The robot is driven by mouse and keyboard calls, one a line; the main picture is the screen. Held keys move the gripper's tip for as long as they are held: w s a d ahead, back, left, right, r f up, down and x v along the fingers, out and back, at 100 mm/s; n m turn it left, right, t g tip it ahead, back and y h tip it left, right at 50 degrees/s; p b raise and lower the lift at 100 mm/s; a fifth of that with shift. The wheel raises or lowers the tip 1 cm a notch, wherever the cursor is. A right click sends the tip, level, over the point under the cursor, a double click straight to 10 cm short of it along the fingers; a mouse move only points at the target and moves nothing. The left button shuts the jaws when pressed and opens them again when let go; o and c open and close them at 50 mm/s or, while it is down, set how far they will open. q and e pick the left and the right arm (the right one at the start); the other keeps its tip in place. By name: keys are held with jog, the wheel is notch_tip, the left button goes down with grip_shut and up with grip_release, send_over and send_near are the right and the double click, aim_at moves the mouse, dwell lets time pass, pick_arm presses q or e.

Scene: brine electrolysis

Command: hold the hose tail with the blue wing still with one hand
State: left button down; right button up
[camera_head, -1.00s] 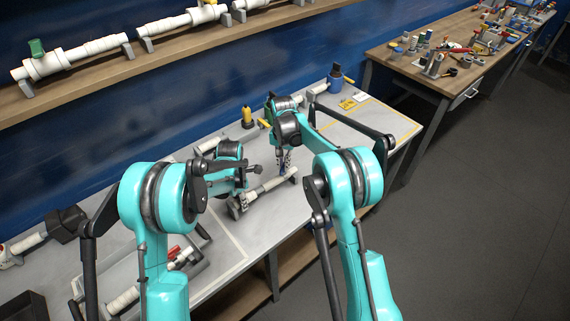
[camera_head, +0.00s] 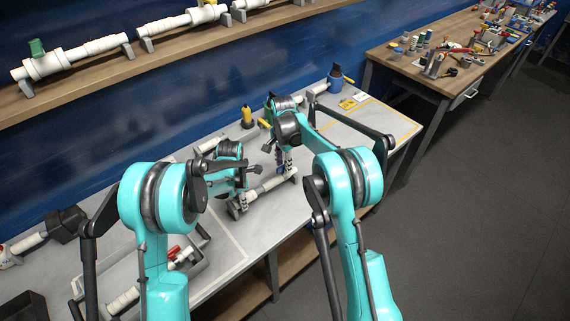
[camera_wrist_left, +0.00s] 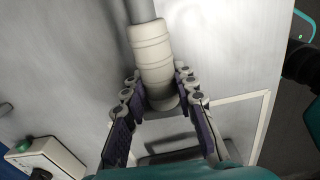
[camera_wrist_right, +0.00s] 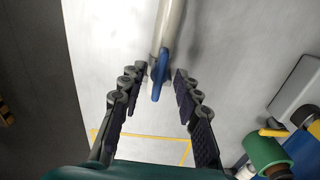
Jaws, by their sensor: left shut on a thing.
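A white pipe assembly (camera_head: 268,187) lies low over the grey bench in the head view. The blue wing (camera_wrist_right: 159,75) sits at one end of its slim pale tail (camera_wrist_right: 169,28), seen in the right wrist view. My right gripper (camera_head: 281,158) is open, and its fingers (camera_wrist_right: 156,88) stand apart either side of the wing, with gaps beside it. My left gripper (camera_head: 245,200) is shut on the thick white ribbed part (camera_wrist_left: 152,55) at the other end. Its fingers (camera_wrist_left: 158,92) flank that part in the left wrist view. The finger contact is partly hidden.
A yellow bottle (camera_head: 247,117) and a blue container (camera_head: 337,80) stand toward the bench's back. A tray (camera_head: 203,262) holds parts at the front left. Grey supports carry white pipes on the wooden shelf (camera_head: 95,82). The bench right of the assembly is mostly clear.

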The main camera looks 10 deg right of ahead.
pick_arm(q)
jog(key=c, duration=1.1)
grip_release()
jog(key=shift+c, duration=0.2)
pick_arm(e)
notch_tip(320, 180, up, 12)
pick_arm(q)
jog(key=shift+r, duration=0.1)
notch_tip(320, 180, up, 12)
